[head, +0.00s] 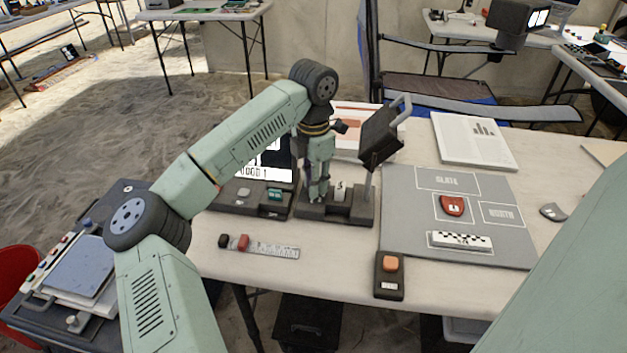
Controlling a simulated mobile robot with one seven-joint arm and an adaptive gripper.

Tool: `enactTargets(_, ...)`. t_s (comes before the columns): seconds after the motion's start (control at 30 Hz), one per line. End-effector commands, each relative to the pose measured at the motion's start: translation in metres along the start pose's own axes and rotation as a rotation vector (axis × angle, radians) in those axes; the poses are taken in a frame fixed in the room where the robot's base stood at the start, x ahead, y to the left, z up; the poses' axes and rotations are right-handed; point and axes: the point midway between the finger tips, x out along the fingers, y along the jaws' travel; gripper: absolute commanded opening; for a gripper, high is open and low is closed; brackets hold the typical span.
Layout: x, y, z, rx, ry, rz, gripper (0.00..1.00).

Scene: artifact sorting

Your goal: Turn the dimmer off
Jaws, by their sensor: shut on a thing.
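A lamp (382,136) with a dark head and a grey post stands on a dark base (352,216) at the middle of the table. The base carries the dimmer, whose control is mostly hidden behind my gripper. A small pale part (340,191) with a dark mark shows on the base just right of my fingers. My gripper (318,194) points down over the left part of the base. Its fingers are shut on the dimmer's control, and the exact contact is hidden. I cannot read the dimmer's setting.
A lit screen unit (273,160) with buttons stands just left of the base. A grey sorting mat (405,190) with a red piece (453,206) and a checkered scale bar (460,241) lies to the right. A box with an orange button (390,264) sits at the front edge.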

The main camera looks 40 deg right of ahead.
Motion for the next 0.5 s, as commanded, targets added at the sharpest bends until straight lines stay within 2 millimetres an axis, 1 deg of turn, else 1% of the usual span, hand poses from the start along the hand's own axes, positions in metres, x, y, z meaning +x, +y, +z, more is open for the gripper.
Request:
enactTargets(0.27, 0.0005, -0.0006, -0.0002, -0.038, 0.001, -0.001, 0.0)
enactTargets(0.5, 0.0013, 0.0, -0.0004, -0.176, 0.002, 0.0, 0.0)
